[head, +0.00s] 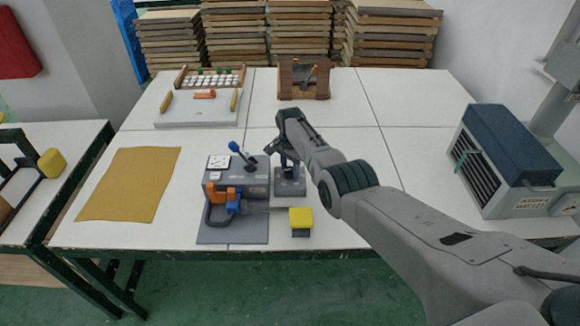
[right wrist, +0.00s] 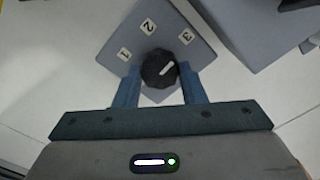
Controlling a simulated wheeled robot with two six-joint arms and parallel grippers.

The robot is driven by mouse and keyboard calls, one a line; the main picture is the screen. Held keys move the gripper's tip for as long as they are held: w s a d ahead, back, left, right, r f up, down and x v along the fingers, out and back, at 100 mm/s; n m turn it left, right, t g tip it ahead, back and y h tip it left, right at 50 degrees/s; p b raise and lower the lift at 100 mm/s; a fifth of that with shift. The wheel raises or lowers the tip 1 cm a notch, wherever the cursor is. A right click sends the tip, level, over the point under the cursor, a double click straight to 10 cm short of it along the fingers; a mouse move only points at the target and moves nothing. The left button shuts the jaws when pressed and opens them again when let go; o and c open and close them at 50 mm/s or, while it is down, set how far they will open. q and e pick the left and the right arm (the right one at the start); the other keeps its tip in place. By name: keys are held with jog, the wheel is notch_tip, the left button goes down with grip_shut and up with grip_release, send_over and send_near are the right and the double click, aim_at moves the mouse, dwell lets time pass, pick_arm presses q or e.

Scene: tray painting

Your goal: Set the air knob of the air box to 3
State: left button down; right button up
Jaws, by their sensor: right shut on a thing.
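The air box (head: 290,188) is a small grey box on the table, just right of the grey machine. Its sloped top plate (right wrist: 190,55) shows in the right wrist view with labels 1 (right wrist: 124,54), 2 (right wrist: 148,27) and 3 (right wrist: 187,36). The black air knob (right wrist: 158,68) sits at the lower part of that plate. Its white pointer mark slants up and right, toward the 3. My right gripper (right wrist: 159,72) is shut on the knob, one blue finger on each side. In the head view my right gripper (head: 288,157) hides the knob. My left gripper is not in view.
The grey machine (head: 235,232) with an orange clamp and blue-topped lever stands left of the air box. A yellow block (head: 301,218) is in front. A mustard cloth (head: 130,185) lies left, and a louvred box (head: 510,165) stands right.

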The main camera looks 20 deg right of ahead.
aim_at(290, 170)
jog(key=shift+m, duration=0.5)
jog(key=o, duration=1)
jog(key=shift+r, duration=0.1)
jog(key=shift+r, duration=0.3)
notch_tip(290, 170, up, 10)
